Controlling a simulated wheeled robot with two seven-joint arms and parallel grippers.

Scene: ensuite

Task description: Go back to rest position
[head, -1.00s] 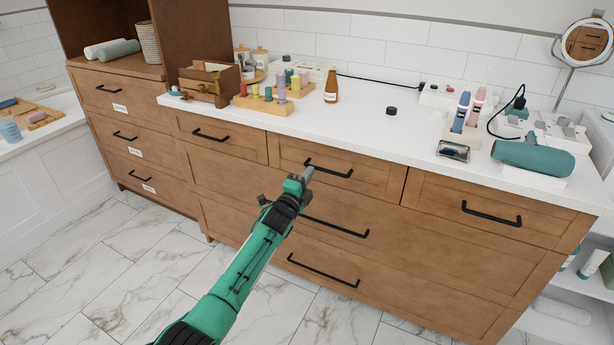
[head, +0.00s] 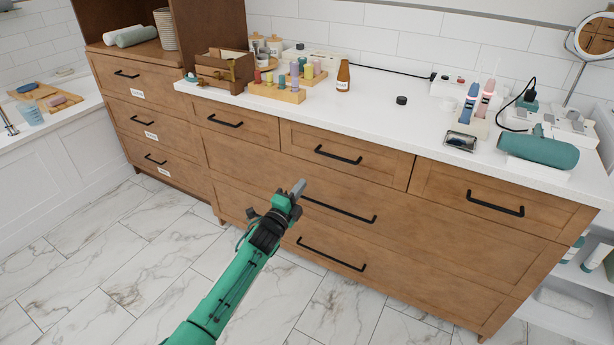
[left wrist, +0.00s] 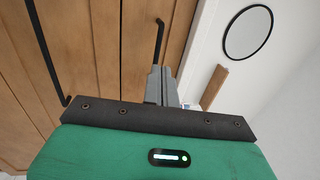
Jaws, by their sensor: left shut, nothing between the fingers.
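My left gripper (head: 298,187) is shut and empty in the head view, in front of the wooden vanity (head: 270,195) and below its counter top. It hangs in front of the wide middle drawer, near the left end of a black handle (head: 340,210); whether it touches cannot be told from this view. In the left wrist view the shut grey fingers (left wrist: 160,86) point toward the wooden drawer fronts (left wrist: 110,50). My right gripper is not in view.
A wooden cabinet (head: 150,125) stands left. The marble floor (head: 90,255) is clear.

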